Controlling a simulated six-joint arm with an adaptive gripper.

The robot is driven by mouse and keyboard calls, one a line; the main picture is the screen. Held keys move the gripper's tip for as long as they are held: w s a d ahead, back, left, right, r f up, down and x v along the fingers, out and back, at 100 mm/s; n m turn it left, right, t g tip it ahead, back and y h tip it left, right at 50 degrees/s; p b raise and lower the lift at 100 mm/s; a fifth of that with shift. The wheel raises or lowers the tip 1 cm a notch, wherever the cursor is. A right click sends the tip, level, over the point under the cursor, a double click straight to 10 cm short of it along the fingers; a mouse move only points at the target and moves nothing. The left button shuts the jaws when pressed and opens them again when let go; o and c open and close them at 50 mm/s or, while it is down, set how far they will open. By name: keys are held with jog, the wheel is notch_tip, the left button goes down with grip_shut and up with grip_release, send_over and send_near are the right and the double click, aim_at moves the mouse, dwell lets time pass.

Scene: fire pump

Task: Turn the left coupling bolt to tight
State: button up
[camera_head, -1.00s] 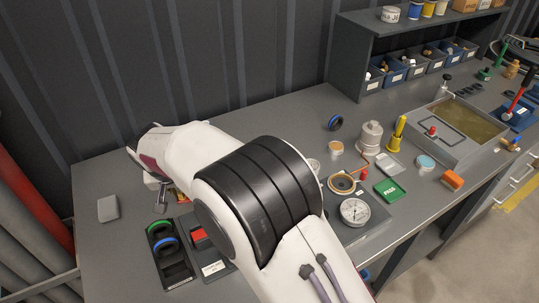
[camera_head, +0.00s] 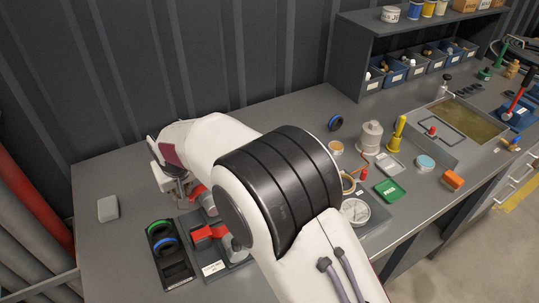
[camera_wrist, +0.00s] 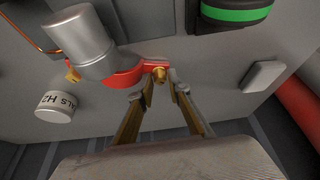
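A red coupling (camera_wrist: 126,76) with a grey metal cylinder (camera_wrist: 78,42) shows in the wrist view. A brass bolt (camera_wrist: 160,75) sticks out of the coupling's right end there, and another brass piece (camera_wrist: 72,76) shows at its left. My gripper (camera_wrist: 158,88) has its two fingers spread, with the bolt between or just beyond the tips; a gap shows on both sides. I cannot tell whether either tip touches it. In the head view my gripper (camera_head: 182,190) points down beside the red coupling (camera_head: 199,193), partly hidden by my arm; the bolt is hidden there.
A grey block (camera_head: 107,208) lies at the left of the bench. A black tray with green and blue rings (camera_head: 176,266) and a red-handled part (camera_head: 206,233) stand in front. A pressure gauge (camera_head: 354,211) stands right of my arm. A corrugated wall (camera_head: 180,60) closes the back.

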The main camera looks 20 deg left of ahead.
jog(key=shift+n+g+y, duration=0.3)
jog(key=shift+n+y, duration=0.1)
jog(key=shift+n, duration=0.8)
jog(key=v, duration=0.8)
jog(key=d+m, duration=0.1)
jog(key=d, duration=0.2)
jog(key=d+r+m+h, duration=0.1)
jog(key=d+m, duration=0.1)
jog(key=d, duration=0.1)
jog(key=d+r+m, duration=0.1)
jog(key=d, duration=0.2)
jog(key=shift+w+d+h, duration=0.15)
jog(key=shift+d+h, duration=0.1)
jog(key=shift+h, duration=0.15)
jog(key=w+d+r+m+t, duration=0.1)
jog(key=w+d+r+m, duration=0.1)
jog(key=d+r, duration=0.6)
jog(key=shift+w+d+r+m+t, duration=0.15)
jog(key=shift+d+r+m+t, duration=0.35)
jog(key=shift+d, duration=1.6)
jog(key=shift+f, duration=0.2)
